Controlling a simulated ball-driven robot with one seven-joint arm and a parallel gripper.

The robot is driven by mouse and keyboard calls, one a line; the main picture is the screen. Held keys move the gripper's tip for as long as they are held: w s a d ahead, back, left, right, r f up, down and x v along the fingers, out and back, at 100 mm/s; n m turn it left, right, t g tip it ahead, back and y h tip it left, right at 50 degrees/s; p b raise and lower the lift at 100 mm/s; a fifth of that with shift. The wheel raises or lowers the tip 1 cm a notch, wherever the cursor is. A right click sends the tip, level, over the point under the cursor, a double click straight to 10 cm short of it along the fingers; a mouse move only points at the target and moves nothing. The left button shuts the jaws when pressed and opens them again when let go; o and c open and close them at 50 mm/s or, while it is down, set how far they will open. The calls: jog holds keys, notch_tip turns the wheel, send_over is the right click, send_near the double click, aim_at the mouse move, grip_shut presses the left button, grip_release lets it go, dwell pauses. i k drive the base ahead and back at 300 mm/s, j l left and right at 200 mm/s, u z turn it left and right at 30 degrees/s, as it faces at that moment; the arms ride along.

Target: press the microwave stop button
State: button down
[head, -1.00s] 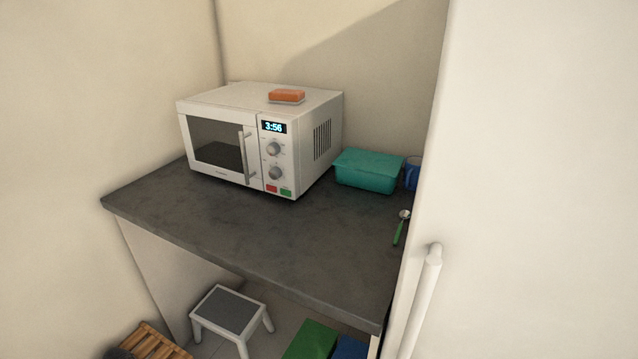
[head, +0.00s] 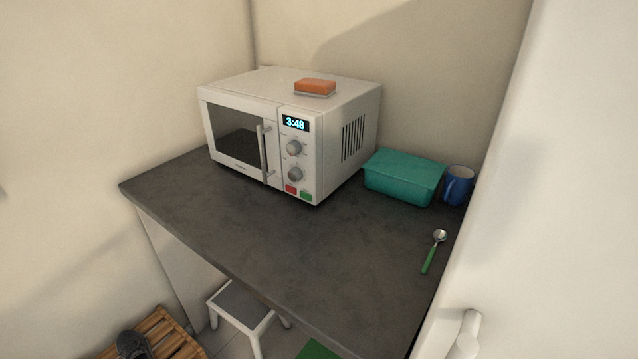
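A white microwave (head: 345,105) stands at the back of the dark grey counter (head: 270,235), its door shut. Its display (head: 295,123) is lit and reads 3:48. Two grey knobs sit below the display. Under them are two small buttons side by side, a red button (head: 291,189) on the left and a green button (head: 306,196) on the right. Any lettering on them is too small to read. My gripper is not in view.
An orange sponge-like block (head: 315,86) lies on the microwave. A teal bin (head: 403,176), a blue mug (head: 458,185) and a green-handled spoon (head: 434,250) are on the counter's right. A white step stool (head: 243,305) stands below. A white panel with a handle (head: 465,335) borders the right. The counter's front is clear.

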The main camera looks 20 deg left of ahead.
aim_at(290, 189)
jog(key=j+z, duration=0.2)
jog(key=j, duration=1.25)
jog(key=k, duration=0.05)
